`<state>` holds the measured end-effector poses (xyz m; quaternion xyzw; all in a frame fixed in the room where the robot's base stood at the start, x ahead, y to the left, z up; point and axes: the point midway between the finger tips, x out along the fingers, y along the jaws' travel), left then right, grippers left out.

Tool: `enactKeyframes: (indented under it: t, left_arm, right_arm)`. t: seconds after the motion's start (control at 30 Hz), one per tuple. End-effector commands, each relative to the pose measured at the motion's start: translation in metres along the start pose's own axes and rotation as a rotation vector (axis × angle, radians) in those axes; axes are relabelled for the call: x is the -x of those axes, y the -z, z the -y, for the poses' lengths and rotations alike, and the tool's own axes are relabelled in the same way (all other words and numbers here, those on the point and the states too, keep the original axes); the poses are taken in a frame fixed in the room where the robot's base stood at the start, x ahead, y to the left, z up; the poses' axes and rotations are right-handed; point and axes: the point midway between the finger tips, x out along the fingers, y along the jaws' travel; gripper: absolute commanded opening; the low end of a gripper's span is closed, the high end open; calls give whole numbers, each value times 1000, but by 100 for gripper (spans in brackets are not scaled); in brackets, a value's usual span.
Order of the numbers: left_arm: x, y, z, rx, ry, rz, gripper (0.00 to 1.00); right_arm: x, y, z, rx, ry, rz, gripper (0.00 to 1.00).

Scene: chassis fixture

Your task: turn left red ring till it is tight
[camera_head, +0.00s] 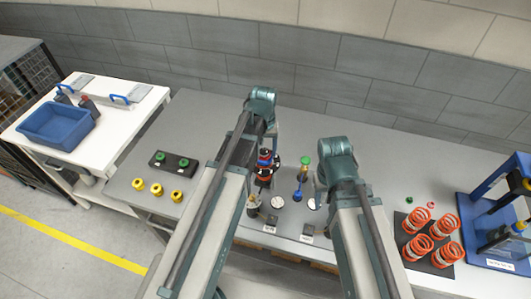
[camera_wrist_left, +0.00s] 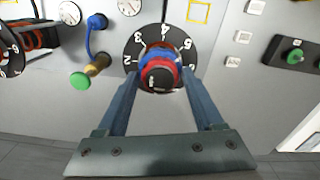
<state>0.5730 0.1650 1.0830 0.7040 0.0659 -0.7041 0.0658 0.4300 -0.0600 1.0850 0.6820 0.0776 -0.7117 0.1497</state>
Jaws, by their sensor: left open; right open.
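The left red ring (camera_wrist_left: 160,72) sits with a blue ring (camera_wrist_left: 157,54) on a post at the middle of a black numbered dial (camera_wrist_left: 136,44) in the left wrist view. In the head view the red and blue stack (camera_head: 264,154) stands just right of my left forearm. My left gripper (camera_wrist_left: 158,78) is open, with one finger on each side of the red ring; whether they touch it I cannot tell. Part of a second numbered dial (camera_wrist_left: 8,52) shows at the left edge of the wrist view. My right gripper's fingers are hidden behind my right arm in the head view.
A black block with green knobs (camera_head: 172,162) and yellow rings (camera_head: 156,190) lie left. Orange springs (camera_head: 443,228) stand right. The grey table (camera_head: 390,165) is clear behind them.

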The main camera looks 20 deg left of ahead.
Motion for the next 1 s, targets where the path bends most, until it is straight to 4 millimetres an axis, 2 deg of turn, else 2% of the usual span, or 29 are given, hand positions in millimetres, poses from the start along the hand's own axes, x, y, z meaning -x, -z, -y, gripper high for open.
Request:
enactKeyframes:
  t: [0.8,1.0]
  left_arm:
    - [0,0,0,758,0,0,69]
    - [0,0,0,853,0,0,69]
  right_arm:
    - [0,0,0,0,0,0,50]
    - [0,0,0,0,0,0,50]
